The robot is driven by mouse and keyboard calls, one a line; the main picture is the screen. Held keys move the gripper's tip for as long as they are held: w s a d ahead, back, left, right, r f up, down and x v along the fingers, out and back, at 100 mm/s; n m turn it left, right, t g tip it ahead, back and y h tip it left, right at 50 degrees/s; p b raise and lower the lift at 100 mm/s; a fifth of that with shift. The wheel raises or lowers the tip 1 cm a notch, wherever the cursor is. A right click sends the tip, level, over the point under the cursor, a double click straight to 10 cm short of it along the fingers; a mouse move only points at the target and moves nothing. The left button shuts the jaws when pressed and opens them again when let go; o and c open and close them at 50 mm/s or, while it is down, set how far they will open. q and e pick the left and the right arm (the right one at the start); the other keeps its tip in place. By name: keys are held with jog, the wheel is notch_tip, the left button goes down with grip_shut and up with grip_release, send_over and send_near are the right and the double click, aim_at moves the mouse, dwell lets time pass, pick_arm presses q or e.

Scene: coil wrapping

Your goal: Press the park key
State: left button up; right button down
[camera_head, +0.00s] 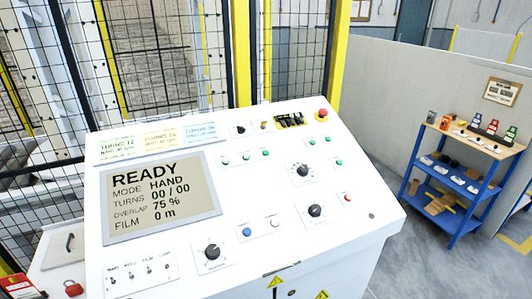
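A white sloped control panel (230,180) fills the middle of the head view. It carries several buttons and knobs with labels too small to read, so I cannot tell which one is the park key. A blue button (246,232) and a pale button (275,223) sit side by side on a small plate low on the panel. Several green buttons (245,157) and a red button (347,198) are further up and right. The display (160,197) reads READY, MODE HAND, TURNS 00 / 00, OVERLAP 75 %, FILM 0 m. Neither gripper is in view.
Black knobs (212,252) and toggle switches (140,272) stand up from the panel. A red mushroom button (322,114) is at its top right. A mesh fence with yellow posts (241,50) rises behind. A blue shelf (458,180) stands right, beyond free floor.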

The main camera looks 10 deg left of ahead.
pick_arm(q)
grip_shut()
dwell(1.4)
